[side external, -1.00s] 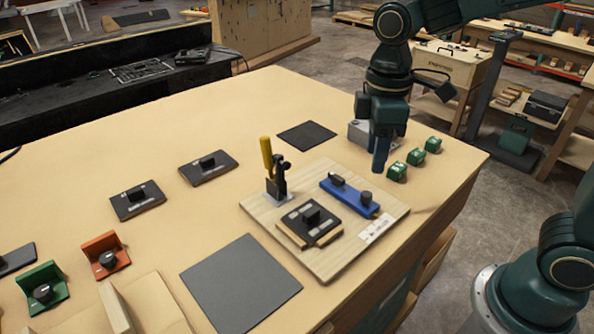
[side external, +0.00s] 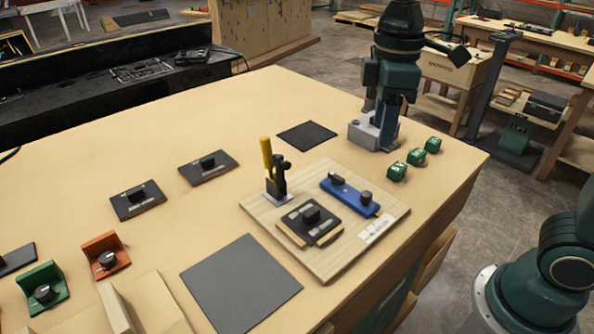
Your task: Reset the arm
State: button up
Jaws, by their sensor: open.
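My gripper (side external: 376,143) points down at the far right part of the table, over or beside a small grey metal box (side external: 357,133). Its jaws are open, and I see nothing held between them. It partly hides the grey box, and I cannot tell whether it touches it. Three small green blocks (side external: 397,171) stand in a row just right of and in front of my gripper. A wooden board (side external: 325,262) in front of it carries a yellow-handled toggle clamp (side external: 268,160), a blue bar with knobs (side external: 350,196) and a black knob module (side external: 310,219).
The tan table (side external: 240,110) has dark mats (side external: 240,284) lying flat. Black knob plates (side external: 138,200), an orange bracket (side external: 105,255) and a green bracket (side external: 43,288) stand at left. The table's middle back is clear. The upright yellow handle is the tall obstacle nearby.

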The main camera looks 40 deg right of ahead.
jog(key=s+d+f+m+t, duration=0.1)
jog(key=s+d+m+t, duration=0.4)
jog(key=s, duration=0.8)
jog(key=shift+d+m, duration=0.45)
jog(key=shift+m, duration=1.45)
